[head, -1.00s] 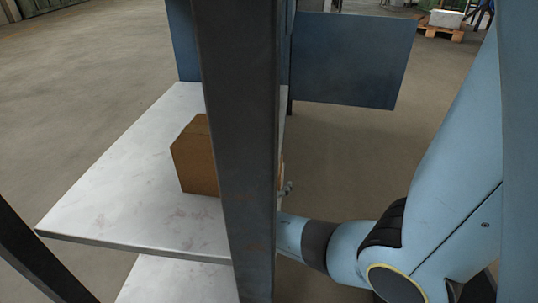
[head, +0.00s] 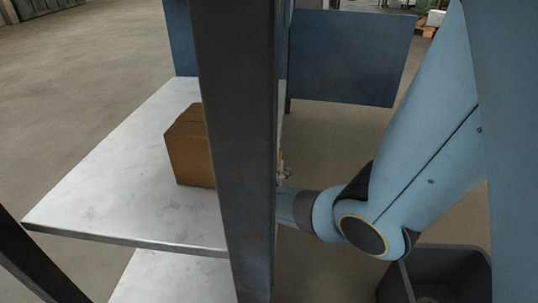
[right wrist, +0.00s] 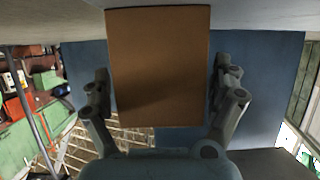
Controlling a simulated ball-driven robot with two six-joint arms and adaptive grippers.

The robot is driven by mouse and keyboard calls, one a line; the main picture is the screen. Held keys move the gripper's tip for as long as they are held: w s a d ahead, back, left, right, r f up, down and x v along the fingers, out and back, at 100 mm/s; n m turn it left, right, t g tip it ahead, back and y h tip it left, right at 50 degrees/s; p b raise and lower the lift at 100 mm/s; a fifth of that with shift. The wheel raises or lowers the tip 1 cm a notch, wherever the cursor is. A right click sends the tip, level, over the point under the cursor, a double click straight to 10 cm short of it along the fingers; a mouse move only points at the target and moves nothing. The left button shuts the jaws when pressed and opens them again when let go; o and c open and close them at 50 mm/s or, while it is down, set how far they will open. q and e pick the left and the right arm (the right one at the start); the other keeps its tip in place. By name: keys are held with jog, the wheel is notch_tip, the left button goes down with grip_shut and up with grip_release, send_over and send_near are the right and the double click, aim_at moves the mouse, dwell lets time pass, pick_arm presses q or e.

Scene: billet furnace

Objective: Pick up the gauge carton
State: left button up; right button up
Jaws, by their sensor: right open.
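The gauge carton, a plain brown box (head: 190,147), sits on the upper light-grey shelf (head: 120,185) in the head view. A dark upright post hides its right side. In the right wrist view the carton (right wrist: 158,65) fills the middle, between the two fingers of my right gripper (right wrist: 162,90). The fingers stand apart, one on each side of the carton, with a visible gap at each side. In the head view the post hides most of this gripper. My left gripper is not in view.
The dark post (head: 238,150) stands between the head camera and the carton. A lower shelf (head: 175,280) lies beneath. A blue panel (head: 350,58) stands behind on the right. A dark open bin (head: 440,275) is on the floor at the lower right.

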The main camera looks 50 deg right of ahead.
jog(key=shift+c, duration=0.4)
jog(key=c, duration=1.3)
jog(key=shift+w+r, duration=0.1)
jog(key=shift+r, duration=0.1)
